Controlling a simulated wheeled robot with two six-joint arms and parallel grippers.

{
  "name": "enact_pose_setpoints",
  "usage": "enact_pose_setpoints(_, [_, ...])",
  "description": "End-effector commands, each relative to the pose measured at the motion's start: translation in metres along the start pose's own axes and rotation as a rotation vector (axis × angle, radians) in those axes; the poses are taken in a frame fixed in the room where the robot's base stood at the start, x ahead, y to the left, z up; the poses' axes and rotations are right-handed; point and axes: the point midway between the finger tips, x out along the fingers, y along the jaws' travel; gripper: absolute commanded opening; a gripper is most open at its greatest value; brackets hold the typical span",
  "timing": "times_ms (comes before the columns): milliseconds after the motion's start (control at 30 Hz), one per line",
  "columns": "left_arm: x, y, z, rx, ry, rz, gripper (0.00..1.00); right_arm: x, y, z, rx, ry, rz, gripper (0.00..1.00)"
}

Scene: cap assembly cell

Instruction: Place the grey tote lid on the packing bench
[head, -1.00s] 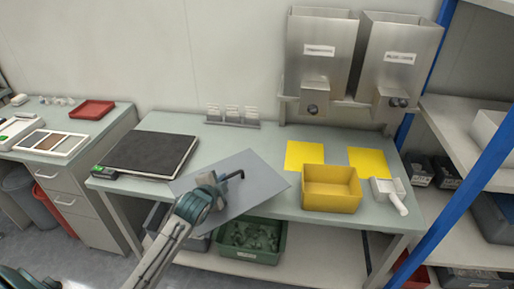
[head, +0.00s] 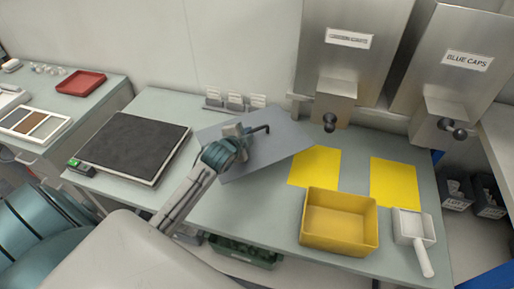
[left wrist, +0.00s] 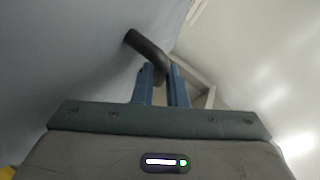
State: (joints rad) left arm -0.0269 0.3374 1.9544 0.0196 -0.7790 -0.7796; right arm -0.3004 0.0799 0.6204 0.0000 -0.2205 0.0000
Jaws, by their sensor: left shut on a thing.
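The grey tote lid (head: 282,144) is a flat grey sheet with a dark bent handle. In the head view it is over the middle of the packing bench (head: 243,205), tilted, and covers part of the bench top; I cannot tell whether it touches the bench. My left gripper (head: 248,131) is shut on the lid's handle. In the left wrist view the two blue fingers (left wrist: 161,84) close around the dark handle (left wrist: 146,50), with the lid's grey face (left wrist: 70,50) to the left. My right gripper is not in view.
A black-topped scale (head: 135,146) stands on the bench's left. A yellow bin (head: 340,240), yellow mats (head: 316,167) and a white scoop (head: 412,228) are on the right. Small label holders (head: 236,103) stand at the back. Steel dispensers (head: 350,50) hang above the back right.

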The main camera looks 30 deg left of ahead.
Motion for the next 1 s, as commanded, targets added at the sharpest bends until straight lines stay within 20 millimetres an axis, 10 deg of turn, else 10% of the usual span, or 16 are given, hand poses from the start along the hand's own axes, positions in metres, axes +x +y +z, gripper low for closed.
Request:
enact_pose_setpoints(600, [0.033,0.072,0.034,0.000,-0.001,0.002,0.00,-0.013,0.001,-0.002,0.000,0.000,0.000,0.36])
enact_pose_setpoints(967, [0.036,0.077,0.036,0.001,0.001,0.000,0.00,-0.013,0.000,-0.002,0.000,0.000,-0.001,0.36])
enact_pose_setpoints(1000, [0.036,0.078,0.037,0.001,0.000,0.001,0.16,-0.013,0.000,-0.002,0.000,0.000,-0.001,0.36])
